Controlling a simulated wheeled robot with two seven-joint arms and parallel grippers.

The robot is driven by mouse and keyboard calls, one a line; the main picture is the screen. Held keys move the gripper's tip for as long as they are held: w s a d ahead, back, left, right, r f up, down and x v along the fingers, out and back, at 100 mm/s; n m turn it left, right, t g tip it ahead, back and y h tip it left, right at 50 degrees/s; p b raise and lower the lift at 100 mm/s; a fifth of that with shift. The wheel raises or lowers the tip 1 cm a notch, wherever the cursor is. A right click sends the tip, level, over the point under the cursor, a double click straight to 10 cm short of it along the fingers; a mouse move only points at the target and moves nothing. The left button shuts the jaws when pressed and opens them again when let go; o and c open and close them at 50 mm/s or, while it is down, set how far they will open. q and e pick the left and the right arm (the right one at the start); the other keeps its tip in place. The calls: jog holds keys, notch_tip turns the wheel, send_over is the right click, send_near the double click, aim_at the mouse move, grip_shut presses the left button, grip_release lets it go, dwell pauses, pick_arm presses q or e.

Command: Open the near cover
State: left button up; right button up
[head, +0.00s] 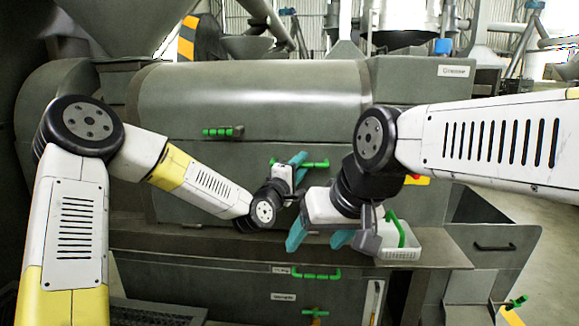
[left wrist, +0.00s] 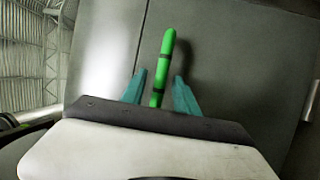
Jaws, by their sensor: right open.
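The near cover (head: 250,95) is a large rounded grey panel on the machine and appears closed. A green bar handle (head: 317,163) is on its lower front; the handle also shows in the left wrist view (left wrist: 167,60). My left gripper (head: 294,167) is at the left end of this handle. In the left wrist view its teal fingers (left wrist: 158,92) stand apart on both sides of the green bar, with gaps visible. My right gripper (head: 319,240) is open and empty, lower down in front of the ledge, its fingers pointing down.
Another green handle (head: 222,132) is on the machine front to the left. Below are panels with green handles (head: 316,273). A hopper (head: 120,22) rises at upper left.

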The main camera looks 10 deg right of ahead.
pick_arm(q)
jog(key=shift+w+d, duration=0.1)
jog(key=shift+w, duration=0.05)
grip_shut()
dwell(1.4)
